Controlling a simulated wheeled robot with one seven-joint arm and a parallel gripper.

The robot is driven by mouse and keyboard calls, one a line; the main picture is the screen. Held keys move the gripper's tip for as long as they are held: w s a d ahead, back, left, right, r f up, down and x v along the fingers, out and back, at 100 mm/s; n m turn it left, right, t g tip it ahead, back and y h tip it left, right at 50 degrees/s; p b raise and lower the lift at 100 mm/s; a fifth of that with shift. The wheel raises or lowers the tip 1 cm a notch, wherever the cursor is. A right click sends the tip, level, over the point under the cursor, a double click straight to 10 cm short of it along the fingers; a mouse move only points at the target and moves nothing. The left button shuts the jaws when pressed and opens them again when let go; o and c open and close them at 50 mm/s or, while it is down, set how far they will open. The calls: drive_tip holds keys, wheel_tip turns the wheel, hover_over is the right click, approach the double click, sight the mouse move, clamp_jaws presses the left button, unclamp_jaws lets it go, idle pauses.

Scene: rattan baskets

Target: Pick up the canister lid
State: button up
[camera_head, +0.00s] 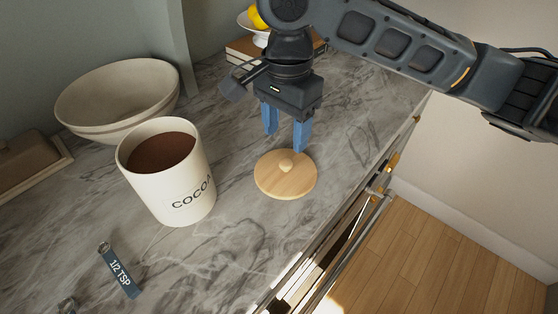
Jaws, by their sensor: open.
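The canister lid (272,180) is a round, light wooden disc with a small knob on top. It lies flat on the grey marble counter, near the counter's front edge. My gripper (284,143) points down with its two blue fingers apart and nothing between them. In the picture the fingertips are just above the lid's far side, close to the knob; the exact height over the lid is hard to tell. The white canister (184,204) marked COCOA stands open to the left of the lid, filled with brown powder.
A large beige bowl (92,110) stands behind the canister. A blue measuring spoon handle (121,275) marked 1/2 TSP lies at the front left. A book (243,52) and a white bowl with yellow fruit (252,27) are at the back. An open drawer (318,272) is below the counter edge.

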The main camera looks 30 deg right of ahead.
sight(286, 162)
drive_tip(key=shift+s+f+p, duration=0.15)
drive_tip(key=shift+f+p, duration=0.25)
drive_tip(key=shift+f, duration=3.1)
drive_tip(key=shift+c, duration=0.5)
clamp_jaws()
